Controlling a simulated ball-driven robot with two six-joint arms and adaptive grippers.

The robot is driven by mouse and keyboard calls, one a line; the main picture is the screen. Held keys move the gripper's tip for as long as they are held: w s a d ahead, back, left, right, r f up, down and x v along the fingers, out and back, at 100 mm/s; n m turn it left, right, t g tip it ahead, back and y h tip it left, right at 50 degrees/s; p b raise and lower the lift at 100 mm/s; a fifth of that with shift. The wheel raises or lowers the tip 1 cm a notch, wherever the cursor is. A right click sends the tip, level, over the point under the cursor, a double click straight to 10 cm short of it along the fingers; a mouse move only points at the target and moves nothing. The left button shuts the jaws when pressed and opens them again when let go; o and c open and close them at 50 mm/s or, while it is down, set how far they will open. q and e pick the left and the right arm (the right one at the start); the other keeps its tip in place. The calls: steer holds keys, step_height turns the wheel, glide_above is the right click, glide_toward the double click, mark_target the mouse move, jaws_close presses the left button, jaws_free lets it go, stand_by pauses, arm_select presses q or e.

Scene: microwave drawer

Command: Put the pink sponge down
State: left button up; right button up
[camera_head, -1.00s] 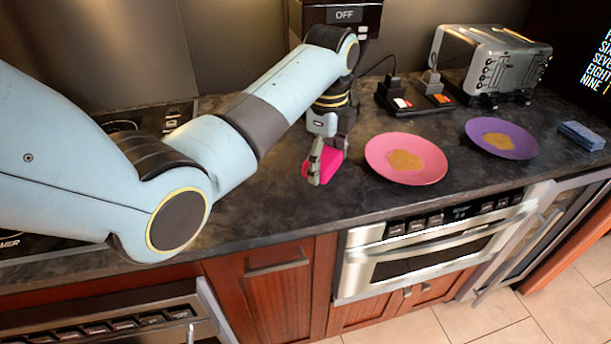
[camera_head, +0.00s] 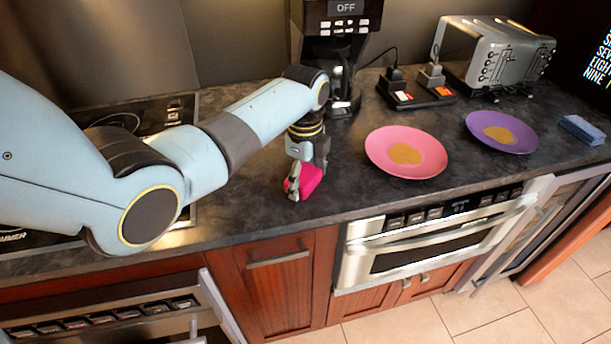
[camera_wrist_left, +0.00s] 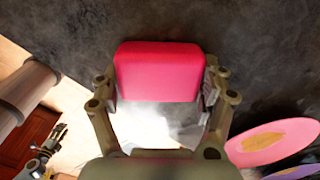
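The pink sponge (camera_head: 309,180) is at my left gripper (camera_head: 299,184), low over the dark countertop near its front edge. In the left wrist view the sponge (camera_wrist_left: 158,72) fills the space between the two fingers of my left gripper (camera_wrist_left: 160,90), with a finger along each side. The gripper is shut on it. I cannot tell whether the sponge's underside touches the counter. My right gripper is not clearly seen in the head view.
A pink plate (camera_head: 405,152) and a purple plate (camera_head: 501,132), each with a brown patch, lie to the right. A blue sponge (camera_head: 582,130) lies beyond them. A coffee machine (camera_head: 340,60) and a toaster (camera_head: 493,58) stand behind. Counter between sponge and pink plate is clear.

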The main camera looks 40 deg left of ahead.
mark_target(305, 175)
arm_select(q)
steer(key=o, duration=0.4)
steer(key=shift+o, duration=0.3)
arm_select(e)
steer(key=shift+w+a, duration=0.15)
steer(key=shift+a, duration=0.1)
arm_select(q)
steer(key=shift+r, duration=0.2)
step_height(305, 175, up, 12)
arm_select(e)
steer(key=shift+w+d, duration=0.1)
steer(key=shift+d, duration=0.1)
arm_select(q)
steer(key=shift+s+f, duration=0.1)
